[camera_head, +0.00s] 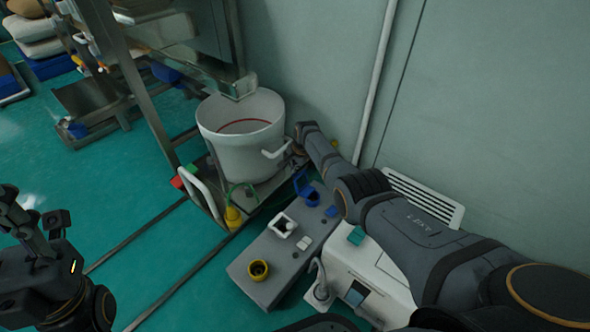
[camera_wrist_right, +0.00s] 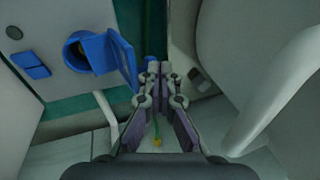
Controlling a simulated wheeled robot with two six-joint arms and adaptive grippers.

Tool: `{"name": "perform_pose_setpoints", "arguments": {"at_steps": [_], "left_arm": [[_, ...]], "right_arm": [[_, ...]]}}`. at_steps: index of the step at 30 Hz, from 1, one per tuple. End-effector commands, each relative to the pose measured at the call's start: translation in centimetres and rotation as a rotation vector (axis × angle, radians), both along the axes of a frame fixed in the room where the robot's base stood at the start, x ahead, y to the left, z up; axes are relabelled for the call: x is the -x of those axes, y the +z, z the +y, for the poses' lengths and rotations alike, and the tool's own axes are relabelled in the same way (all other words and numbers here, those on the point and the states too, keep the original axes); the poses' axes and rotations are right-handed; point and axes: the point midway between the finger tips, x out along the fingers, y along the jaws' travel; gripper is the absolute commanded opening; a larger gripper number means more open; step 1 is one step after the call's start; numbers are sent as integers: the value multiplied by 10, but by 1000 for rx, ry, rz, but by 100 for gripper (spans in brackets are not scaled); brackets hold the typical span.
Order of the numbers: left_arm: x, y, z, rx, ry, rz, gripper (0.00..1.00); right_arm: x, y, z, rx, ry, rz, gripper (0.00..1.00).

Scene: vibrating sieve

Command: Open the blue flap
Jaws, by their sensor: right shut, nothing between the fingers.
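The blue flap (camera_wrist_right: 124,60) stands swung out from a round blue socket (camera_wrist_right: 84,50) in the right wrist view, and the socket's dark opening shows. In the head view the blue socket and flap (camera_head: 306,190) are at the far end of a grey box (camera_head: 262,252). My right gripper (camera_wrist_right: 160,68) is shut and empty, its fingertips just right of the flap; whether they touch it I cannot tell. In the head view the right gripper (camera_head: 298,152) is small and partly hidden beside the white pot. My left gripper (camera_head: 35,222) is at the left edge, its fingers unclear.
A white pot (camera_head: 240,135) with a handle stands close to my right gripper, under a metal frame. A yellow socket (camera_head: 258,269) and a white socket (camera_head: 283,226) sit on the grey box. A white machine (camera_head: 375,278) lies under my right arm. The wall is close behind.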

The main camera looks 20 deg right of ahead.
Motion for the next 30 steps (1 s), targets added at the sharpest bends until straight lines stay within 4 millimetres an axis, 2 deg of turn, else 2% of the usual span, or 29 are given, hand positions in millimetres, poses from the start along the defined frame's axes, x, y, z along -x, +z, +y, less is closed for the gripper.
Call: {"name": "perform_pose_setpoints", "arguments": {"at_steps": [11, 21, 30], "left_arm": [[0, 2, -2, -12, -4, -1, 40], [0, 18, -1, -8, -4, -1, 40], [0, 17, 0, 0, -1, -1, 40]], "right_arm": [[0, 2, 0, 0, 0, -1, 0], [0, 18, 0, 0, 0, -1, 0], [0, 22, -1, 0, 0, -3, 0]]}}
